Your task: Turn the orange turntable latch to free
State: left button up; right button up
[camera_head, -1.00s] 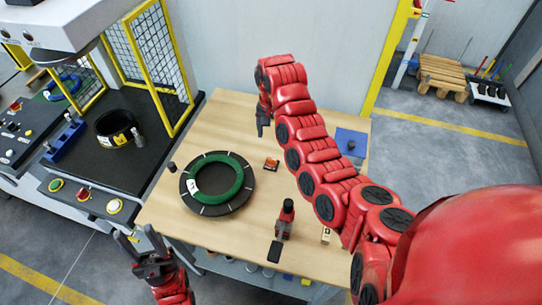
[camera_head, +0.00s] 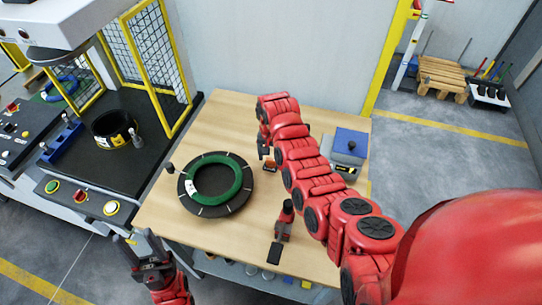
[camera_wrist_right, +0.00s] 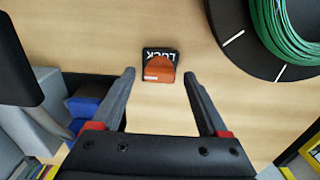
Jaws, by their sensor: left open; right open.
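The orange latch (camera_wrist_right: 159,68) sits on the table beside a black plate marked LOCK (camera_wrist_right: 161,52). In the head view the latch (camera_head: 270,167) is partly covered by my right arm. The black turntable (camera_head: 222,208) stands left of it with a green coil (camera_head: 238,180) on top. My right gripper (camera_wrist_right: 160,75) is open and empty, its fingertips on either side of the latch in the wrist view; I cannot tell the height between them. My left gripper (camera_head: 138,240) is open and empty off the table's front left corner.
A blue-topped grey box (camera_head: 350,143) is at the back right. A small black knob (camera_head: 170,168) stands left of the turntable. A machine with yellow guards (camera_head: 150,75) is at the left.

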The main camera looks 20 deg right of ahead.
grip_shut()
dwell(0.3)
